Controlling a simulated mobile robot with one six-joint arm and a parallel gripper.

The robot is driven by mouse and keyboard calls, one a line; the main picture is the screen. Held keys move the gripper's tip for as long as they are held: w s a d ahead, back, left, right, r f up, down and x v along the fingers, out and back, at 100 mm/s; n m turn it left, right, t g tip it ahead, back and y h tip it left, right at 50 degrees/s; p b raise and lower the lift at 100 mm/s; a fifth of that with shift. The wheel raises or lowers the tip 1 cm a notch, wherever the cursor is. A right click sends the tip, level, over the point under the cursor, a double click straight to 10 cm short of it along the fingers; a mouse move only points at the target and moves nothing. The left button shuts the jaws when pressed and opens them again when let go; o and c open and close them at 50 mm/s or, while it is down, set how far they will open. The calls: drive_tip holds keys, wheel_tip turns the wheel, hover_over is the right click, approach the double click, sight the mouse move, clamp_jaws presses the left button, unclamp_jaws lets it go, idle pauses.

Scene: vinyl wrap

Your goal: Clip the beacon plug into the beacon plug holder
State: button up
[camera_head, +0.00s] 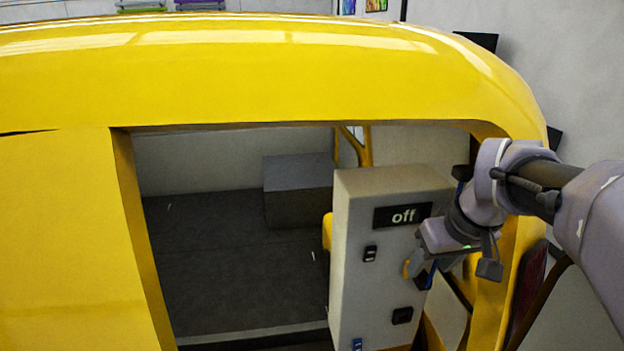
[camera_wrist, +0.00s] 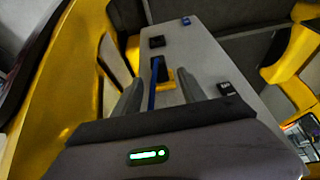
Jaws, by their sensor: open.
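A tall grey box (camera_head: 388,235) with a black "off" sign (camera_head: 402,215) stands in the opening of a yellow vehicle body. My gripper (camera_head: 421,275) is at the box's right side, pointing down; it also shows in the wrist view (camera_wrist: 159,78). Its two grey fingers are apart. A narrow blue strip (camera_wrist: 153,85) with a dark part beside it lies between the fingers; I cannot tell whether it is the beacon plug or whether the fingers touch it. A small blue piece (camera_head: 357,344) sits low on the box, perhaps the holder; it also shows in the wrist view (camera_wrist: 186,20).
The box face also has a black switch (camera_head: 370,253) and a black socket (camera_head: 402,315). The yellow door frame (camera_head: 143,240) edges the opening, and its right pillar stands close to my arm. The dark floor (camera_head: 235,260) inside is largely clear, with a grey block (camera_head: 298,190) behind.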

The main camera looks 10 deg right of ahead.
sight(423, 274)
drive_tip(key=x, duration=0.3)
drive_tip(key=shift+a, duration=0.1)
drive_tip(key=shift+w+f, duration=0.2)
drive_tip(key=shift+f, duration=0.15)
clamp_jaws()
drive_tip(key=c, duration=0.8)
unclamp_jaws()
drive_tip(key=shift+c, duration=0.2)
clamp_jaws()
drive_tip(key=shift+s, duration=0.15)
